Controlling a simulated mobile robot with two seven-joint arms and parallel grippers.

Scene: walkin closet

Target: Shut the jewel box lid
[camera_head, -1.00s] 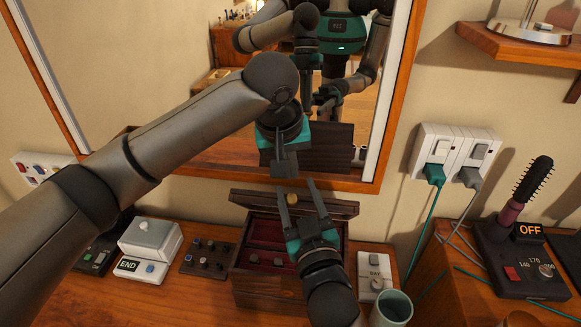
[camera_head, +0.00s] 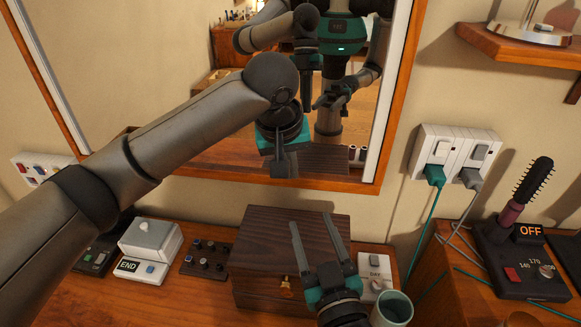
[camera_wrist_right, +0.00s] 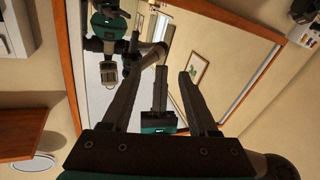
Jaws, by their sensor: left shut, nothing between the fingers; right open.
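The dark wooden jewel box (camera_head: 268,292) stands on the dresser below the mirror. Its lid (camera_head: 270,235) lies down over the box, and the red interior is hidden. A brass clasp (camera_head: 287,288) shows at the front. My right gripper (camera_head: 312,220) is open and empty, its fingers reaching over the right part of the lid; whether they touch it I cannot tell. My left gripper (camera_head: 284,170) is shut and empty, behind and above the box in front of the mirror. In the right wrist view, the right fingers (camera_wrist_right: 158,75) are spread apart, facing the mirror.
A small knobbed panel (camera_head: 207,260) and a white box (camera_head: 150,240) stand left of the jewel box. A white switch unit (camera_head: 374,286) and a grey-green cup (camera_head: 392,307) are close on the right. The mirror (camera_head: 230,150) rises behind.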

